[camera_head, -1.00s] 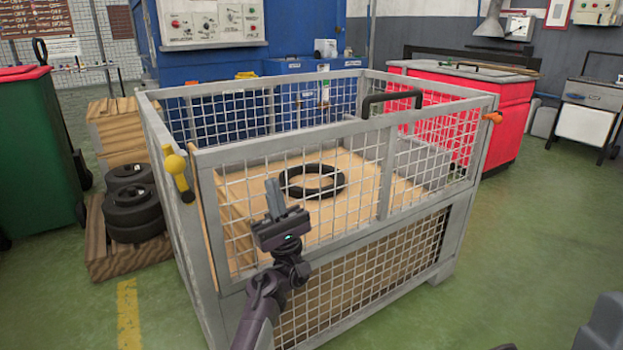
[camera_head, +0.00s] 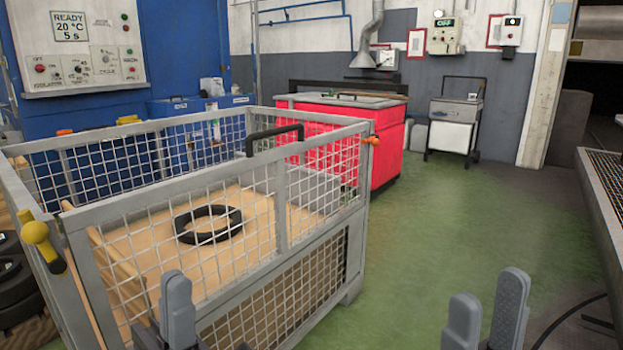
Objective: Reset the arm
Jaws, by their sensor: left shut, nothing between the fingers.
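My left gripper (camera_head: 178,300) shows at the bottom of the head view, in front of the mesh crate's near side. Its grey fingers are shut with nothing between them. My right gripper (camera_head: 486,308) shows at the bottom right over the green floor. Its two fingers stand apart with an empty gap between them. Both arms behind the grippers are mostly out of the picture. The grey mesh crate (camera_head: 283,207) stands at the left, and a black ring (camera_head: 192,236) lies on the wooden board inside it.
A red cabinet (camera_head: 390,150) stands behind. A grey rail structure (camera_head: 598,200) borders the right. The green floor (camera_head: 450,230) between is clear.

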